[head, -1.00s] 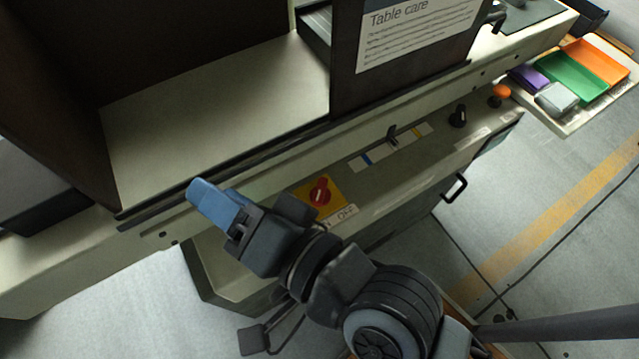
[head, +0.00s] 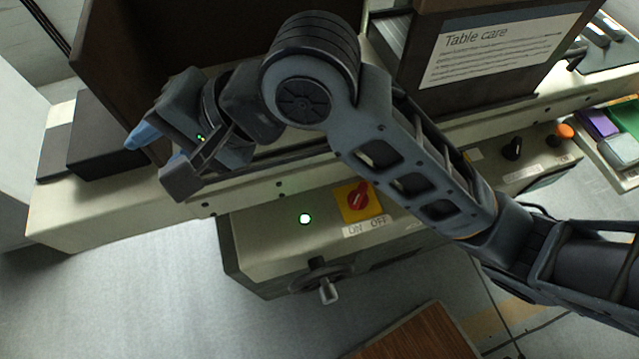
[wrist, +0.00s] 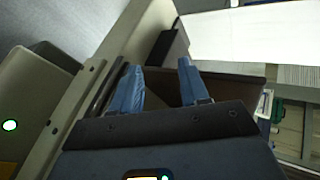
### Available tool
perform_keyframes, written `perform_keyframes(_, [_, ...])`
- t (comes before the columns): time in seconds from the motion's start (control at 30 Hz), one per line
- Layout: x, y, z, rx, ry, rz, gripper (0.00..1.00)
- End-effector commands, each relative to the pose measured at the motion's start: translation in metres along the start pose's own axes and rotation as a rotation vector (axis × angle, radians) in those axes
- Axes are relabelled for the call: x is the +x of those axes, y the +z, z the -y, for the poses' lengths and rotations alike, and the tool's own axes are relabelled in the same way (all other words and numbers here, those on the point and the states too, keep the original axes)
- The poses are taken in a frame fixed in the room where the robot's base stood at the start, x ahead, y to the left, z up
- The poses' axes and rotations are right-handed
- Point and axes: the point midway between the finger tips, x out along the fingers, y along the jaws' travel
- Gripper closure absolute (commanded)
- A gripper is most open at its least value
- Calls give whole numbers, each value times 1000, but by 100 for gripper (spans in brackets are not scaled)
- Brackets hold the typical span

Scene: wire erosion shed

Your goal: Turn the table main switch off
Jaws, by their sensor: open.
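The main switch is a red rotary knob (head: 358,201) on a yellow plate, on the front panel of the machine table. Its handle slants up to the right; I cannot tell which mark it points to. The ON/OFF label (head: 366,227) is just below it. The wrist view shows the spread fingers (wrist: 160,68) facing the dark enclosure; only a yellow plate corner shows there.
A handwheel (head: 322,280) juts out below the lamp. A black knob (head: 512,148) and an orange button (head: 565,131) are farther right. A dark panel bears a Table care notice (head: 490,50). My arm crosses in front of the panel, right of the switch.

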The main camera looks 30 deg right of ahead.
Motion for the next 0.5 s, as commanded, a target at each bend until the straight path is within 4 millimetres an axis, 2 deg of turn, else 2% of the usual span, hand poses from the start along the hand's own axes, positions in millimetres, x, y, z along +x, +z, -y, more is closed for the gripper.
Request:
perform_keyframes(0.03, [-4, -10, -19, 6, 86, -10, 55])
perform_keyframes(0.17, [-19, -31, -78, 60, 326, -36, 55])
perform_keyframes(0.3, [-52, -56, -145, 138, 584, -104, 55])
perform_keyframes(0.4, [-80, -72, -186, 192, 740, -160, 55])
perform_keyframes(0.5, [-105, -83, -216, 237, 855, -210, 55])
